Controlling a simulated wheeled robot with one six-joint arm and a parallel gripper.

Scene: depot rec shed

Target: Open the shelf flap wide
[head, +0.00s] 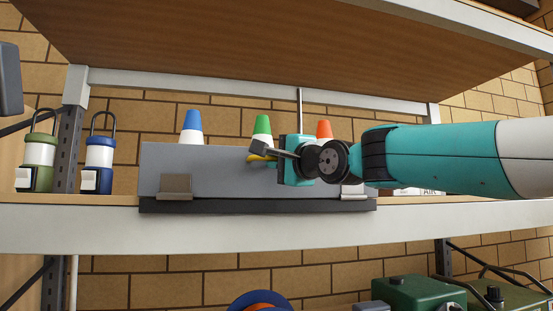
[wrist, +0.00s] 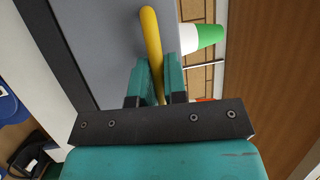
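The shelf flap (head: 215,170) is a grey panel standing about upright at the shelf's front, with hinges along its lower edge. Its yellow handle (wrist: 152,35) runs between the fingers of my gripper (wrist: 158,75) in the wrist view. The fingers press close on both sides of the handle, with no clear gap. In the head view my gripper (head: 275,157) is at the flap's upper right part, and my arm hides that end of the flap. Only a bit of the handle shows there.
Two lanterns, green (head: 38,155) and blue (head: 99,158), stand at the left. A wooden shelf board (head: 270,45) hangs above. The space below the shelf's front edge (head: 100,228) holds a green machine (head: 420,293).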

